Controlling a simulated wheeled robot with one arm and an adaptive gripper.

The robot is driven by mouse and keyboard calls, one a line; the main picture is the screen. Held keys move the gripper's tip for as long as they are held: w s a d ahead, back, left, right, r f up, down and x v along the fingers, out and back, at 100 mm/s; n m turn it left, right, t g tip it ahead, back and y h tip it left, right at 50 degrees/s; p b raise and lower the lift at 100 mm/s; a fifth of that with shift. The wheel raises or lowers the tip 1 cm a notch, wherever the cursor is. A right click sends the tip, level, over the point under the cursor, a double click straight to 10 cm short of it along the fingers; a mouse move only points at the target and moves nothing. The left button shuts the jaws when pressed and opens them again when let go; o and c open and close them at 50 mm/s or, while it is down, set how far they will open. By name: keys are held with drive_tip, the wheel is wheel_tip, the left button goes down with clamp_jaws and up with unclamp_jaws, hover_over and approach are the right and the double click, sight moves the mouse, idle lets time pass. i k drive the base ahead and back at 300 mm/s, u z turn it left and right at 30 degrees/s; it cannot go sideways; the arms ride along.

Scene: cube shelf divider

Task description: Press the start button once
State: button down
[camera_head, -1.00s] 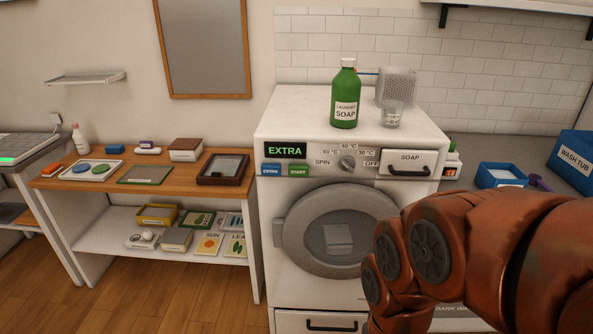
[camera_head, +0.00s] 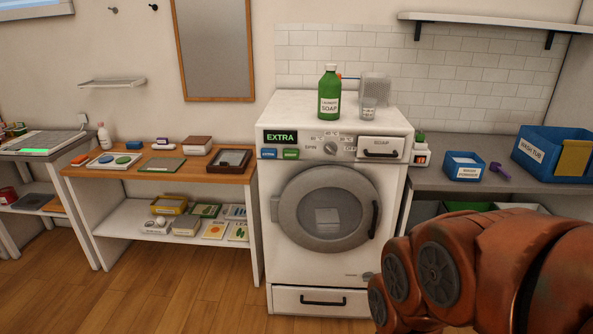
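The white washing machine (camera_head: 393,200) stands against the tiled wall, its round door (camera_head: 325,208) shut. The green start button (camera_head: 291,154) is on the front panel at the upper left, beside the blue extra button (camera_head: 269,154). The display (camera_head: 281,137) above them reads EXTRA in green. The dial (camera_head: 330,149) is to their right, and the soap drawer (camera_head: 381,149) is shut. My orange arm fills the lower right, in front of the counter and apart from the buttons. My gripper is not in view.
A wooden-topped table (camera_head: 215,177) with trays is at left. A counter (camera_head: 431,171) at right holds a blue wash tub (camera_head: 540,152). The wooden floor (camera_head: 215,300) in front is clear.

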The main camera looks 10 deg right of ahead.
sight(287, 153)
drive_tip(key=z, duration=0.35)
drive_tip(key=k, duration=0.2)
drive_tip(key=u, duration=1.15)
drive_tip(key=i, duration=0.8)
drive_tip(key=z, duration=0.45)
drive_tip(key=i, duration=0.95)
drive_tip(key=z, duration=0.85)
